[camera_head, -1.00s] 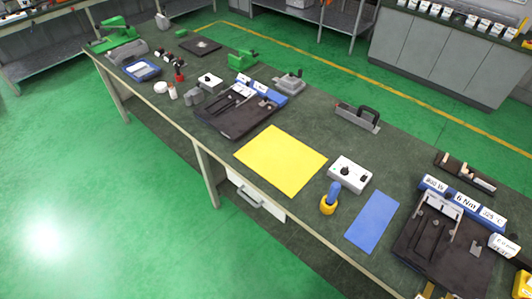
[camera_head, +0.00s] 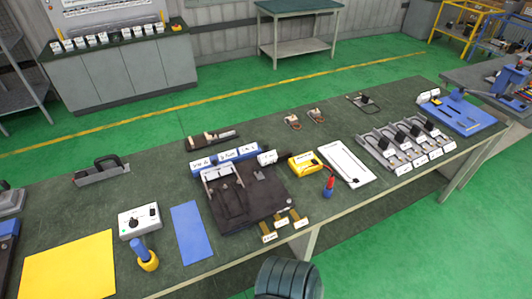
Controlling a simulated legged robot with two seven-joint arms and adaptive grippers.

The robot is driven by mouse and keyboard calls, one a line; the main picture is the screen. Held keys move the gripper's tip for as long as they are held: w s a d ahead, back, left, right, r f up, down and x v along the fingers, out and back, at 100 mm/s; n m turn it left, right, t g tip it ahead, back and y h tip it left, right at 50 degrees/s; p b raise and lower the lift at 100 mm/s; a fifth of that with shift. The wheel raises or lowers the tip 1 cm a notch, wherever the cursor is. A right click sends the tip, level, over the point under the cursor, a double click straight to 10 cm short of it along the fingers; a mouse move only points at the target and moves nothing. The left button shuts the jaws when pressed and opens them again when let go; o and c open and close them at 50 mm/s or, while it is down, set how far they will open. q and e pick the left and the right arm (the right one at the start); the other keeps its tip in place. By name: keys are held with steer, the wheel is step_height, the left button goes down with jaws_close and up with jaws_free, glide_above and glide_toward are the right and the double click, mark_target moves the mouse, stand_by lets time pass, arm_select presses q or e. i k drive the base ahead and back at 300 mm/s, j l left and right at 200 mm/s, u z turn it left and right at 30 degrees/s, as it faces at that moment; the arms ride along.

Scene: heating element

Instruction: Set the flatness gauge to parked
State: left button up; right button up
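I cannot tell for certain which item is the flatness gauge, as no label with that name is readable. A grey bar with a black arched handle (camera_head: 103,170) lies on the bench at the left. A white control box with dark knobs (camera_head: 139,220) stands nearer the front. A black fixture tray (camera_head: 232,208) with a metal bracket and blue labelled blocks (camera_head: 224,156) is at mid-bench. A dark ribbed part of my own body shows at the bottom edge. Neither gripper can be made out.
The dark green bench (camera_head: 330,222) also holds a yellow mat (camera_head: 68,268), a blue mat (camera_head: 191,233), a yellow meter (camera_head: 305,163), a white tray (camera_head: 346,165) and several grey labelled stands (camera_head: 405,146).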

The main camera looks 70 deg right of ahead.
mark_target(264, 158)
steer(key=z, duration=2.4)
steer(key=i+l+z, duration=0.15)
steer(key=l+z, duration=0.25)
steer(key=i+l+z, duration=0.2)
steer(key=z, duration=0.2)
